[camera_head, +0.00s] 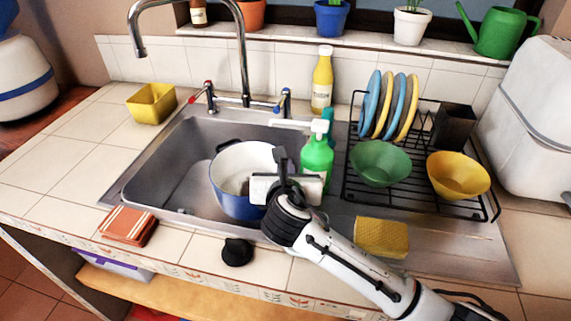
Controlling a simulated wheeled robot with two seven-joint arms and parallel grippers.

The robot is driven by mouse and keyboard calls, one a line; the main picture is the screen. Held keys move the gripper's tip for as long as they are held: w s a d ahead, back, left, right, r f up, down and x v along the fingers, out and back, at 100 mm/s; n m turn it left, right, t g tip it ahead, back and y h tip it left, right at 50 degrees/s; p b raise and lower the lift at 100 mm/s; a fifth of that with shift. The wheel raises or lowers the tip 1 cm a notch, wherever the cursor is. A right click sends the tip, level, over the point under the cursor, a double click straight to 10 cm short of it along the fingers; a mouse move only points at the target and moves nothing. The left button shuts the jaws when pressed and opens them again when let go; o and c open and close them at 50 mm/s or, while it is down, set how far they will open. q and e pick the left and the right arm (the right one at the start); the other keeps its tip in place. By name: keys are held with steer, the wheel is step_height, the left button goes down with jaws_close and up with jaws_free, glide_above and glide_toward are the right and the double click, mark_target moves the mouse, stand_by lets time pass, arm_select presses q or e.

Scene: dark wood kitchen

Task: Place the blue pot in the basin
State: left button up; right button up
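The blue pot (229,196), blue outside and white inside, is upright at the right part of the metal basin (178,180). It overlaps the basin's front rim in the picture, and I cannot tell whether it rests on the basin floor. A dark handle shows at its far left rim. My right gripper (281,160) is at the pot's right rim, where the other handle is hidden. Its fingers are partly hidden, so I cannot see whether they close on the pot. My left gripper is not in view.
Green (316,154) and yellow (322,80) bottles stand right of and behind the pot. The faucet (243,60) arches behind the basin. A dish rack (415,195) with plates and bowls is at right. A yellow sponge (382,237) lies by my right arm. The basin's left part is empty.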

steer(key=shift+o, duration=1)
steer(key=shift+r, duration=0.2)
steer(key=v, duration=1.2)
steer(key=shift+r+p, duration=0.3)
steer(key=shift+r, duration=0.2)
